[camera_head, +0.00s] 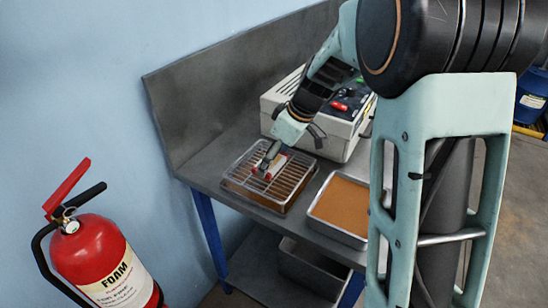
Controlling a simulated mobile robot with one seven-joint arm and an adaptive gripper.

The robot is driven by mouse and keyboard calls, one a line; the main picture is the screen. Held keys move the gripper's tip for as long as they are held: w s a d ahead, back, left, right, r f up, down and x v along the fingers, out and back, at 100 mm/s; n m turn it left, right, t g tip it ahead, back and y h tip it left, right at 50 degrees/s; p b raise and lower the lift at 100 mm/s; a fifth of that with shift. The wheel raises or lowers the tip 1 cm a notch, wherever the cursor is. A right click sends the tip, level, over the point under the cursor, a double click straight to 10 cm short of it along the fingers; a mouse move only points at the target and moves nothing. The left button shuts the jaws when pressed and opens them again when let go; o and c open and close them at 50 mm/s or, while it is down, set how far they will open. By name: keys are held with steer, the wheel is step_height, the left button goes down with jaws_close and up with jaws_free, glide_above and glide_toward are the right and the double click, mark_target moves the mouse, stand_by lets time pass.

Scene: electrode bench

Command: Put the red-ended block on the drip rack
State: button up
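The red-ended block (281,160) is pale in the middle with red ends. It is at the drip rack (296,165), a wire grid over a brown-bottomed tray on the bench. My gripper (268,163) points down and left over the rack, its dark fingers together across the middle of the block. It looks shut on the block and partly hides it. I cannot tell whether the block touches the wires or is slightly above them.
A metal tray of orange-brown material (342,205) stands right of the rack. A grey instrument box (342,140) with red and green controls stands behind. A red fire extinguisher (95,255) is at the front left. My arm hides the bench's right side.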

steer(key=shift+w, duration=0.1)
steer(key=o, duration=1.9)
steer(key=v, duration=1.2)
